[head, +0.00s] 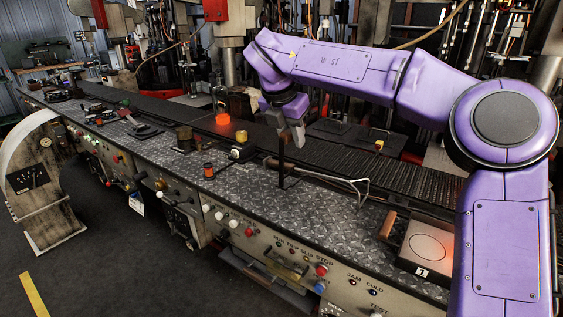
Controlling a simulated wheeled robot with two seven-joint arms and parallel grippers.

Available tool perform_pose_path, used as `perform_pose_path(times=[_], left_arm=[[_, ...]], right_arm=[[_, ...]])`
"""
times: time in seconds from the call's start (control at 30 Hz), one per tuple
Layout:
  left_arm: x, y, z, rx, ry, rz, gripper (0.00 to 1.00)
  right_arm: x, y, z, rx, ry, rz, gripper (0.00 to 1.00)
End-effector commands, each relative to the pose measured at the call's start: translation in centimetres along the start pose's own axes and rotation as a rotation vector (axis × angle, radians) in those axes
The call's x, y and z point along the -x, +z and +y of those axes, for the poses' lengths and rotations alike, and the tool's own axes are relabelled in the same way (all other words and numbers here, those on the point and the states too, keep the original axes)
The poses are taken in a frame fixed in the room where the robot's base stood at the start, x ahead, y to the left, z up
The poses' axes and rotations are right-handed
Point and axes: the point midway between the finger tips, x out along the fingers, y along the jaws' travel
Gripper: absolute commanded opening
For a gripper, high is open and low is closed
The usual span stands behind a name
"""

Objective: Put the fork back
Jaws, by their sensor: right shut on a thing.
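The fork (343,179) is a thin rod with pale wire prongs at its right end. It lies roughly level above the diamond-plate deck, with its prongs toward the right. A thin black upright post (281,173) stands on the deck at the fork's left part; I cannot tell whether they touch. My right gripper (298,139) reaches down from the purple arm near the post and the fork's handle end. It is shut on the fork, though the grip itself is hard to make out. My left gripper is out of view.
A dark slatted conveyor (345,159) runs behind the deck (237,191). A box marked 1 (427,244) sits at the right front. A glowing orange piece (222,120) and a yellow-topped knob (241,137) stand to the left. The front panel has buttons and levers.

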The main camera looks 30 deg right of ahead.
Motion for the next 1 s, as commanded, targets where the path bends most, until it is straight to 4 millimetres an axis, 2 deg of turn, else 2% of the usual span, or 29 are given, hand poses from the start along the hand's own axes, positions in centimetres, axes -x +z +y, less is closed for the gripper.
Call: perform_pose_path(times=[0.03, 0.1, 0.2, 0.4, 0.53, 0.63, 0.97, 1.0], left_arm=[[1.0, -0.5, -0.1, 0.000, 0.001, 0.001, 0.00], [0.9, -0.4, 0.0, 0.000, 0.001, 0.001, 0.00], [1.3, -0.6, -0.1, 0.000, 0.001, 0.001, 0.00], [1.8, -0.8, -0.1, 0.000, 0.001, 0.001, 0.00], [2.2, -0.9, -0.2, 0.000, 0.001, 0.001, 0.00], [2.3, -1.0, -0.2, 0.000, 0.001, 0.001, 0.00], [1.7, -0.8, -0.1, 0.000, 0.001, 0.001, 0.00], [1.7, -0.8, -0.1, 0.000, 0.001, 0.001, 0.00]], right_arm=[[-0.6, 0.7, 1.2, 0.000, -0.006, 0.002, 0.00], [-2.9, 0.6, 2.2, 0.003, -0.005, 0.002, 0.00], [-4.9, 0.7, 3.4, 0.002, -0.003, 0.001, 0.00], [-7.3, 0.8, 4.9, 0.003, -0.001, 0.000, 0.00], [-9.3, -0.1, 5.0, 0.004, 0.000, 0.002, 0.00], [-10.1, -0.4, 5.0, 0.002, 0.002, 0.001, 0.00], [-10.7, -0.7, 5.0, 0.001, 0.002, 0.001, 0.00], [-10.7, -0.7, 5.0, 0.002, 0.002, 0.001, 0.31]])
